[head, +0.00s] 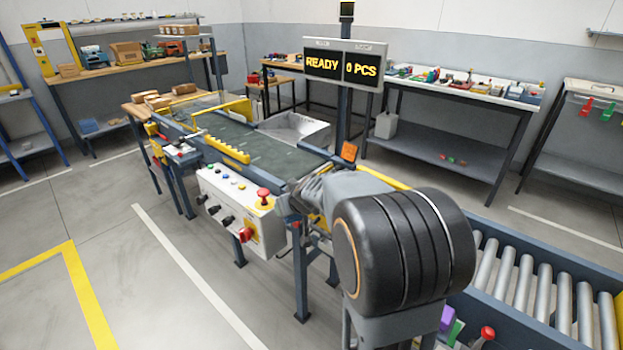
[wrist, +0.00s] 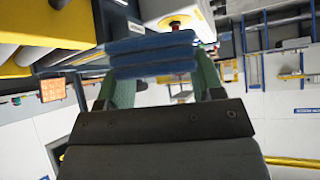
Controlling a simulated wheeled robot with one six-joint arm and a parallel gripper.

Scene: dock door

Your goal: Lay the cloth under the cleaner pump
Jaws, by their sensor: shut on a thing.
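My gripper (wrist: 158,62) is in the wrist view, with a green finger on each side. It is shut on a blue folded cloth (wrist: 152,44), which shows as stacked layers between the fingers. In the head view my dark arm fills the front right, and neither the gripper nor the cloth can be made out. I cannot pick out the cleaner pump in either view.
A conveyor (head: 262,150) carries a white control box (head: 232,205) with a red button on its near side. Metal rollers (head: 540,290) run at the right. A sign (head: 343,66) reads READY, 0 PCS. A bench (head: 455,92) holds small items behind. The floor at front left is clear.

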